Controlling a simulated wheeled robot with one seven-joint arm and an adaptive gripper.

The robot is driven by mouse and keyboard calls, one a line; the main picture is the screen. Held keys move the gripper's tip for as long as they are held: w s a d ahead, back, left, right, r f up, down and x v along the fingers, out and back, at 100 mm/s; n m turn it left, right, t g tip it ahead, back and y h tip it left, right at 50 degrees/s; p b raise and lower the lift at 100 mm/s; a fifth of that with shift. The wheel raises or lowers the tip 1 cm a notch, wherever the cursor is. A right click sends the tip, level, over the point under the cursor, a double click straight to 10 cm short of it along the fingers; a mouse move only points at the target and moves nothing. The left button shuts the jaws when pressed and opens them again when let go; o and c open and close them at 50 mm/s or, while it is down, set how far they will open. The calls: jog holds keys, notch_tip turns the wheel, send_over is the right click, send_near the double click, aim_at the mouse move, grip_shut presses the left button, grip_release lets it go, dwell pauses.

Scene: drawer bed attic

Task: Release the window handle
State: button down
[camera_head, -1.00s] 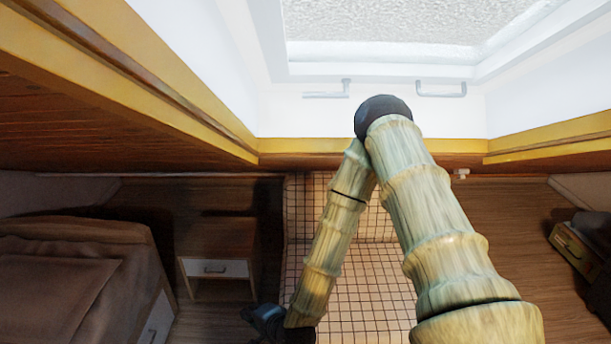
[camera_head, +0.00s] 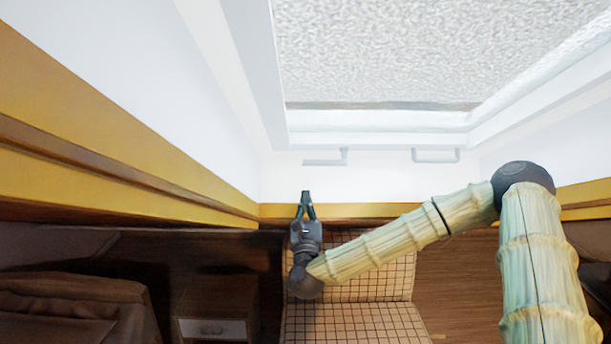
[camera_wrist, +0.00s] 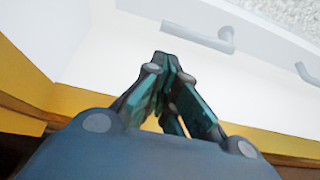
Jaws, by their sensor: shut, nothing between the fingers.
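The window (camera_head: 380,120) has a frosted pane in a white frame. Two pale grey handles sit below its lower edge: a left handle (camera_head: 328,158) and a right handle (camera_head: 436,157). My gripper (camera_head: 306,194) is shut and empty, pointing up, below and slightly left of the left handle and apart from it in the head view. In the wrist view my gripper (camera_wrist: 163,60) has its fingertips together, with the left handle (camera_wrist: 200,36) just beyond and to the right. The right handle (camera_wrist: 308,74) is cut by the right edge there.
A yellow trim ledge (camera_head: 370,210) runs below the white wall. A tiled surface (camera_head: 350,320) lies under my arm. A bed (camera_head: 70,305) and a nightstand (camera_head: 212,328) stand at lower left. The space before the window is clear.

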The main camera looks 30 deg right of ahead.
aim_at(305, 176)
dwell(0.3)
jog(key=p+x, duration=0.4)
jog(key=x, duration=0.4)
jog(key=shift+w+r, duration=0.2)
jog(key=shift+p+x, duration=0.3)
jog(key=shift+x, duration=0.45)
jog(key=shift+d+f, duration=0.1)
jog(key=shift+f, duration=0.05)
jog(key=shift+y+b, duration=0.4)
jog(key=shift+b, duration=0.35)
jog(key=shift+s, duration=0.2)
jog(key=shift+a+b, duration=0.25)
jog(key=shift+b, duration=0.05)
